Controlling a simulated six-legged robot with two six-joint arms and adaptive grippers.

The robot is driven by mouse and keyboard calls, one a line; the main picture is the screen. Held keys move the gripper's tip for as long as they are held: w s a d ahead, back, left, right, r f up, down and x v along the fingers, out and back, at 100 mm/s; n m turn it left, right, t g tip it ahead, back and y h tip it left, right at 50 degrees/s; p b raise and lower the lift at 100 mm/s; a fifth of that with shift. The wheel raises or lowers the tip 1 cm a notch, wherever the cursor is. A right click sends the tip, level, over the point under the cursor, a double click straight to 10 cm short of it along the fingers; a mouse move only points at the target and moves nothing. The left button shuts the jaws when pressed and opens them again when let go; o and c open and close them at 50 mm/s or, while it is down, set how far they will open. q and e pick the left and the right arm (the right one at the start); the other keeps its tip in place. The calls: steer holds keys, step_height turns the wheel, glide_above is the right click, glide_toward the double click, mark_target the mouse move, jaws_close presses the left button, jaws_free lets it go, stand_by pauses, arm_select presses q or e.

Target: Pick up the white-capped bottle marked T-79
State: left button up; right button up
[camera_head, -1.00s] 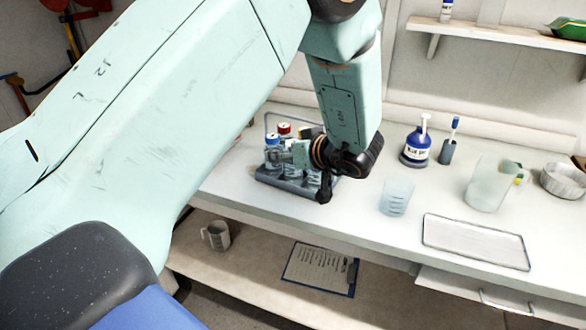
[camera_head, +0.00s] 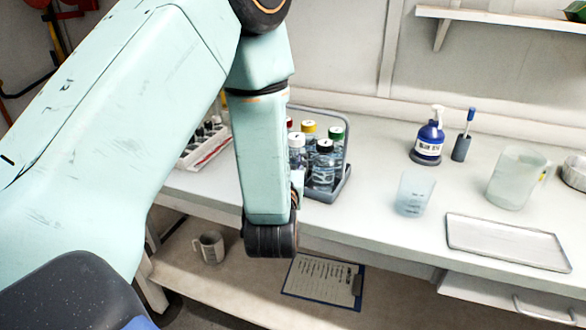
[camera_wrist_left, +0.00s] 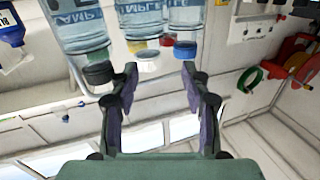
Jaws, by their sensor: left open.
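The white-capped bottle (camera_head: 297,158) stands upright in the grey carrier (camera_head: 342,188) on the bench, partly hidden by my left arm; no T-79 mark is readable. Black, green, yellow and red caps are beside it; the blue-capped bottle (camera_wrist_left: 187,18) shows only in the left wrist view. That view is upside down, with the white cap (camera_wrist_left: 147,62) just beyond and between the fingertips. My left gripper (camera_wrist_left: 160,78) is open and empty; in the head view it is mostly hidden behind the arm. My right gripper is not in view.
A rack with dark-topped vials (camera_head: 205,143) stands left of the carrier. A beaker (camera_head: 414,192), blue pump bottle (camera_head: 428,138), pitcher (camera_head: 517,178) and metal tray (camera_head: 507,240) are to the right. A mug (camera_head: 208,246) and clipboard (camera_head: 322,276) lie on the lower shelf.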

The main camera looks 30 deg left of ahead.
mark_target(296, 146)
arm_select(q)
steer(key=shift+w+d+f+t+h, duration=0.1)
steer(key=shift+d+t+h, duration=0.4)
steer(key=shift+d+h, duration=0.1)
steer(key=x, duration=0.6)
steer(key=shift+w, duration=0.1)
steer(key=shift+w+a, duration=0.4)
steer(key=shift+w, duration=0.2)
steer(key=shift+d, duration=0.1)
steer(key=shift+c, duration=0.2)
steer(key=shift+s, duration=0.1)
steer(key=shift+c, duration=0.9)
jaws_close()
